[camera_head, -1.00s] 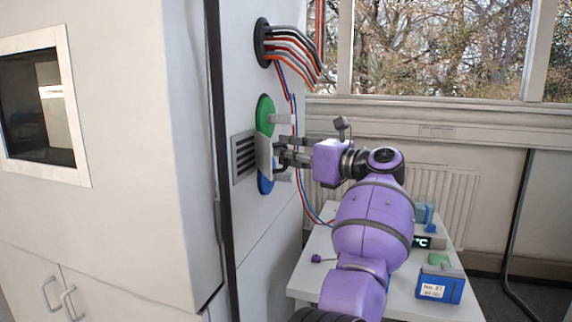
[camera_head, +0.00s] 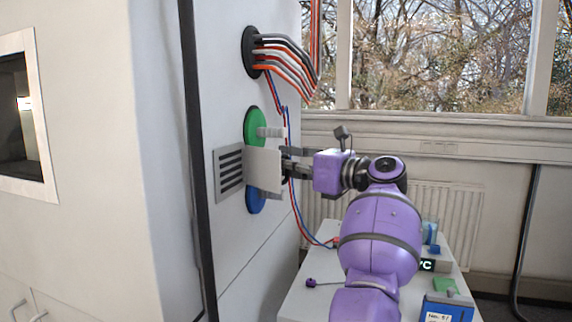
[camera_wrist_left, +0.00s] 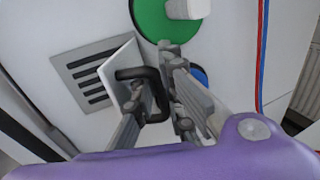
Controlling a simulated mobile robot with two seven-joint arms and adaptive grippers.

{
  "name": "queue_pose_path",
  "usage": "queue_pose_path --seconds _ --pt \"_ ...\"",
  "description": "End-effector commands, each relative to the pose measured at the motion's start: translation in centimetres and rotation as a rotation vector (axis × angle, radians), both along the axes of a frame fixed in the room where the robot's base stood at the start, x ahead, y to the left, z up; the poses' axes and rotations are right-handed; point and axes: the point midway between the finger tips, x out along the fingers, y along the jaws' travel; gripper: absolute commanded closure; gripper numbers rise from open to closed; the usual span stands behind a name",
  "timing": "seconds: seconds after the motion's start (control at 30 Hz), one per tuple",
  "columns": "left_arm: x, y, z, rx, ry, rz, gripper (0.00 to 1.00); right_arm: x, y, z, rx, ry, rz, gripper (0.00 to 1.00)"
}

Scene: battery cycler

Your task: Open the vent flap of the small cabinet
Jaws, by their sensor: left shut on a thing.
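The vent flap (camera_head: 263,170) is a pale flat plate standing out from the cabinet side (camera_head: 236,95), at the right edge of a grey slotted vent (camera_head: 229,173). The vent's dark slots are uncovered. In the left wrist view the flap (camera_wrist_left: 120,72) is tilted away from the slots (camera_wrist_left: 91,78) and carries a black bar handle (camera_wrist_left: 150,76). My left gripper (camera_head: 288,165) is at the flap's outer side. In the left wrist view its fingers (camera_wrist_left: 160,92) are shut on the handle. In the head view the handle is hidden. My right gripper is not in view.
A green disc (camera_head: 252,122) with a pale peg sits above the flap, and a blue disc (camera_head: 255,200) below it. Red and blue cables (camera_head: 291,185) hang close behind my gripper. A white table (camera_head: 310,298) with small devices stands below my arm.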

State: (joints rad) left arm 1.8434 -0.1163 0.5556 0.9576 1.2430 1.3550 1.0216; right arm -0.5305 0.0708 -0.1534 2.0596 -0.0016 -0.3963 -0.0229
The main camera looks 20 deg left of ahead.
Motion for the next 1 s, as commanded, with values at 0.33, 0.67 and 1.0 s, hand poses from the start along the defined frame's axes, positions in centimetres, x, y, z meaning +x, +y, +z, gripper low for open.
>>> queue_pose_path --seconds 0.33,0.67,1.0 --pt "0.1 -0.4 -0.2 -0.002 0.003 -0.007 1.00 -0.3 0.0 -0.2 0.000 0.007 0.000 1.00" --pt "0.1 -0.2 -0.1 0.000 0.002 -0.004 0.83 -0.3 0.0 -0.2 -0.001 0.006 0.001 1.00" --pt "-0.8 -2.6 -0.1 0.000 0.001 -0.007 0.83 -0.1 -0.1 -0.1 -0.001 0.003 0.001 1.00"
